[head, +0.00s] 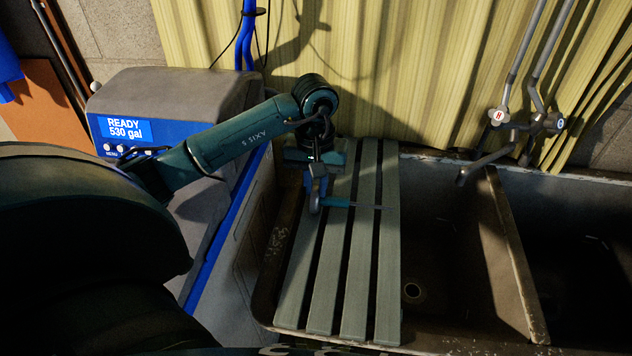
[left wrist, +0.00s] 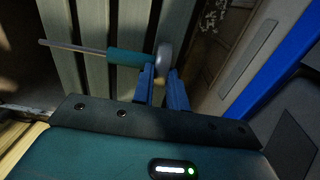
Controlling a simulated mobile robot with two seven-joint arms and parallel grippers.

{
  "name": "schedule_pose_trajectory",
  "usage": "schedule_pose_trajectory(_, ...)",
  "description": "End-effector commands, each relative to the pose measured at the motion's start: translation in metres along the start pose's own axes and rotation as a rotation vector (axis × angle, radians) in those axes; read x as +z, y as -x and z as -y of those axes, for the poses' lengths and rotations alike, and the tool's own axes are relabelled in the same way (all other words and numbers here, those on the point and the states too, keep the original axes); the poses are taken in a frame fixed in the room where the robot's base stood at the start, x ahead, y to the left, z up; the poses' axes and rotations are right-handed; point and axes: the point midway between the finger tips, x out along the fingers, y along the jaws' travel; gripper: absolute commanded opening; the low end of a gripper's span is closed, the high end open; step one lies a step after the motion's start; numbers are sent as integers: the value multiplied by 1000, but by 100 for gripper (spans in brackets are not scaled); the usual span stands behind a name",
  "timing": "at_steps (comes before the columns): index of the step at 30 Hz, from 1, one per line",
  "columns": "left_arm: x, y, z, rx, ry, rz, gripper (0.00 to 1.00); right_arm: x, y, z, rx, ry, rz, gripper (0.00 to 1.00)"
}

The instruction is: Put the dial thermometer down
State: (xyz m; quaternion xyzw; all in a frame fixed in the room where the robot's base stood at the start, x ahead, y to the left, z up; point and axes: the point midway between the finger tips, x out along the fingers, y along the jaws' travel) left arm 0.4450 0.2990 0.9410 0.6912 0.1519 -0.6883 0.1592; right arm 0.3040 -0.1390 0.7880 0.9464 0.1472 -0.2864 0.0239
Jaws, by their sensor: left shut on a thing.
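The dial thermometer (head: 338,202) has a teal sleeve and a thin metal stem pointing right in the head view. In the left wrist view the thermometer (left wrist: 126,57) shows its round grey head edge-on, with the stem pointing left. My left gripper (head: 315,203) is shut on the thermometer at its head end; the blue fingers (left wrist: 163,76) sit either side just below the head. The thermometer lies roughly level over the grey-green slatted board (head: 325,290). I cannot tell whether it touches the slats. The dial face is hidden. My right gripper is not in view.
The slatted board spans the left part of a worn double sink (head: 455,250); its basins are open to the right. A faucet (head: 490,155) stands behind. The water softener (head: 170,95), reading "READY 530 gal", stands left. The near slats are clear. A yellow curtain hangs behind.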

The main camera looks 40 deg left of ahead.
Motion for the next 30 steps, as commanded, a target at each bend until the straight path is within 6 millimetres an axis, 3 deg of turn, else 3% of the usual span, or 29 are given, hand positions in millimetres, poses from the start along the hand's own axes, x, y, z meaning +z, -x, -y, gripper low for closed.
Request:
schedule_pose_trajectory(5,0,-4,0,0,0,-1,0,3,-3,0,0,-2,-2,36)
schedule_pose_trajectory(6,0,-4,0,0,0,-1,15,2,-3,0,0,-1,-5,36)
schedule_pose_trajectory(14,0,-3,0,0,0,0,36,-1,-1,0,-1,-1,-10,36)
schedule_pose_trajectory(25,-1,5,0,1,0,-2,36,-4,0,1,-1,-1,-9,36)
schedule_pose_trajectory(30,-2,37,0,2,0,-7,36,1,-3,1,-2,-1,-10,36)
